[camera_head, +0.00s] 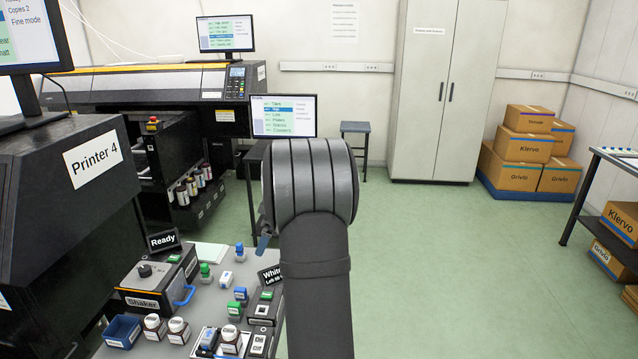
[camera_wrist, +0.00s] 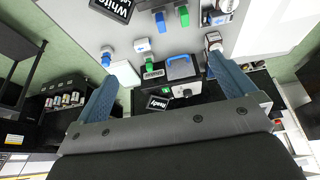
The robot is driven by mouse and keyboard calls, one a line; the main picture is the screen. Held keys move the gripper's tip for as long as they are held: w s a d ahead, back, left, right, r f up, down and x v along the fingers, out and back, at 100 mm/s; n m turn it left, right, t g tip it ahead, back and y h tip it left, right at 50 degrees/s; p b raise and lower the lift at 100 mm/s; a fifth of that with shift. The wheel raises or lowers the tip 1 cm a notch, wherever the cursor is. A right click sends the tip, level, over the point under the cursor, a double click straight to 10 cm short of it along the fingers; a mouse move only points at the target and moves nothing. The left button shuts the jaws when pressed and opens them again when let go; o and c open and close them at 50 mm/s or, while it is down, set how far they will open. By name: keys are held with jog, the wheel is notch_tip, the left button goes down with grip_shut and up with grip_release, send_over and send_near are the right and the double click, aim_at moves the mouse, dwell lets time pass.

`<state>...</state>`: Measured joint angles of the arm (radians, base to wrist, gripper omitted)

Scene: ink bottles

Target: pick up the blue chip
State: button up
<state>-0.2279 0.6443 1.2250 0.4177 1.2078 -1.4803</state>
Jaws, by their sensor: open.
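One blue piece (camera_head: 240,252) is at the back right, also in the wrist view (camera_wrist: 106,56). A third, all blue (camera_head: 240,295), is nearer, also in the wrist view (camera_wrist: 160,21). My gripper (camera_wrist: 162,68) is open and empty, its blue fingers apart above the table. In the head view my arm hides most of it.
Green pieces (camera_head: 205,271) (camera_head: 233,309) stand among the blue ones. A shaker (camera_head: 140,300) with a blue handle, a blue bin (camera_head: 122,331) and white-capped bottles (camera_head: 153,327) are on the left. A "White" sign (camera_head: 270,275) stands at right. Printer 4 (camera_head: 75,190) borders the table.

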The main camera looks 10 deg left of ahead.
jog(key=c, duration=1.2)
jog(key=h, duration=0.5)
send_over(240, 288)
notch_tip(240, 288, down, 5)
jog(key=shift+c, duration=0.2)
jog(key=f, duration=1.1)
jog(key=shift+w+d+f, duration=0.1)
jog(key=shift+w+f, duration=0.2)
jog(key=shift+s+f, duration=0.2)
jog(key=shift+f, duration=1.15)
jog(key=shift+s+f, duration=0.2)
jog(key=shift+f, duration=1.1)
